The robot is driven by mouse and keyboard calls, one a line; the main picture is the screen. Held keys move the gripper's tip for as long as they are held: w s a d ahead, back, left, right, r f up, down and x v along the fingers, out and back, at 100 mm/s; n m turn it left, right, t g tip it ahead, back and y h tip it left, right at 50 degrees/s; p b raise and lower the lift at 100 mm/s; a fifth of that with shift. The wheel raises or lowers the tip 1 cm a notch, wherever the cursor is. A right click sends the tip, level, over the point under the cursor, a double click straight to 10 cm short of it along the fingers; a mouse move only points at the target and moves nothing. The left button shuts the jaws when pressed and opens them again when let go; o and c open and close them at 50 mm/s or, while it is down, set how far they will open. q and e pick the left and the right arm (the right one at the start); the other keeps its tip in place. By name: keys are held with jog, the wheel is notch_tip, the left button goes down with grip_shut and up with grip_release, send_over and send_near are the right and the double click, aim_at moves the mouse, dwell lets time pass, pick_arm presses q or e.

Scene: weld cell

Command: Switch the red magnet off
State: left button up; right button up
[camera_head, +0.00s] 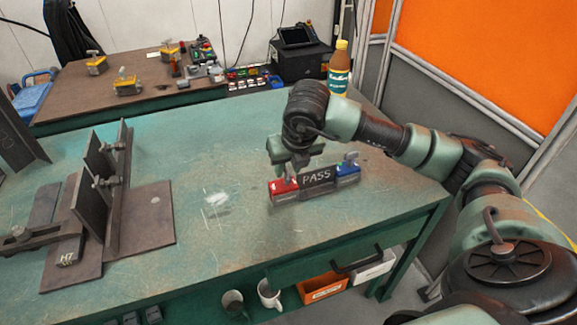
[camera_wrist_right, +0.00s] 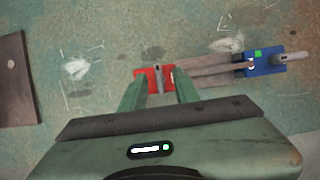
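The red magnet (camera_head: 280,189) sits on the green table at the left end of a dark bar marked PASS (camera_head: 318,177). The blue magnet (camera_head: 347,169) sits at the bar's right end. My right gripper (camera_head: 288,176) is directly above the red magnet, pointing down, and partly hides its top. In the wrist view the red magnet (camera_wrist_right: 143,81) shows with a grey lever (camera_wrist_right: 159,77) between my two fingers. The fingers are apart, with a gap on each side of the lever. The blue magnet (camera_wrist_right: 264,62) shows at the right there. My left gripper is not in view.
A steel fixture (camera_head: 105,190) with clamps stands on the table's left. A bottle (camera_head: 339,68) stands at the back edge. The table (camera_head: 210,160) is clear between fixture and red magnet. Another bench (camera_head: 150,98) is behind. Mugs and an orange bin (camera_head: 322,288) are below.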

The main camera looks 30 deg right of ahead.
jog(key=v, duration=0.7)
jog(key=shift+r, duration=0.2)
jog(key=shift+s, duration=0.15)
